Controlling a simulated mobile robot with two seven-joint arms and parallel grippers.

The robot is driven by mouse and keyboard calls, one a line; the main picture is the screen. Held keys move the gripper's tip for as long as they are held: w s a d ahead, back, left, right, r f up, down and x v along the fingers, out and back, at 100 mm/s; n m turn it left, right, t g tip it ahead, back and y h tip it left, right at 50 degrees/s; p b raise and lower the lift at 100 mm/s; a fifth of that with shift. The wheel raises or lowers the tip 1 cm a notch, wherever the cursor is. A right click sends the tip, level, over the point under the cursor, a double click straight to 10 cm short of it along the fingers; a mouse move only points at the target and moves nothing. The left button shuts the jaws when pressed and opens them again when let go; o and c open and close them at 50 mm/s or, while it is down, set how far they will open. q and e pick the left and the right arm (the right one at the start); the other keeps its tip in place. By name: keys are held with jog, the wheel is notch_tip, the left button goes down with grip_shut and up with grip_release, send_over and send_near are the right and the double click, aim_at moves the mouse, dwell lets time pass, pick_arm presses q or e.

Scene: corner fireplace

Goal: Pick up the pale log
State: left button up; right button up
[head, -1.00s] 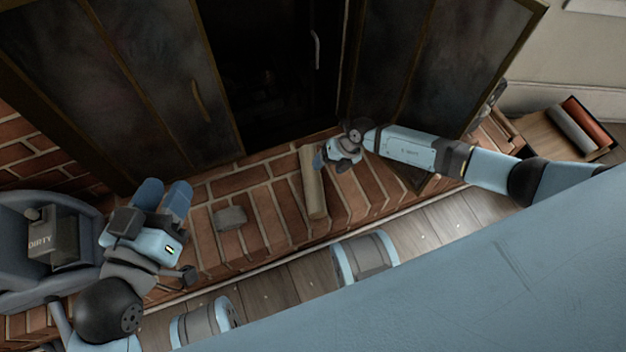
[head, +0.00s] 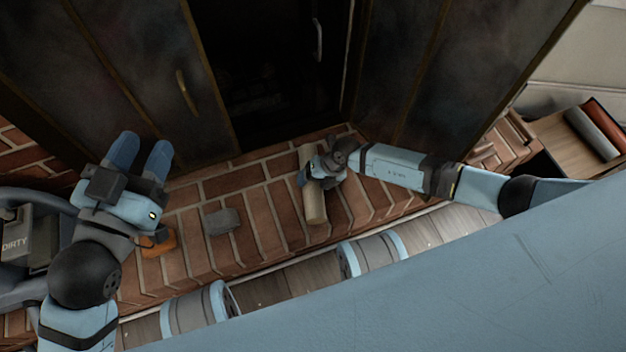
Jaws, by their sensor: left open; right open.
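The pale log (head: 315,205) lies on the brick hearth in front of the dark fireplace opening, its near end toward me. My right gripper (head: 308,172) is at the log's middle, over it, with fingers that look to be around its sides. The gripper hides part of the log, and I cannot tell if the fingers touch it. My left gripper (head: 140,152) is open and empty, above the hearth at the left, well apart from the log.
A grey block (head: 222,221) lies on the hearth between my grippers. An orange object (head: 158,243) sits below my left gripper. A dark bin marked DIRTY (head: 15,245) stands at the left edge. Fireplace doors (head: 135,70) stand behind. A wooden tray with rolls (head: 565,145) is at right.

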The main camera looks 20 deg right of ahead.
jog(key=c, duration=1)
jog(key=shift+r, duration=0.15)
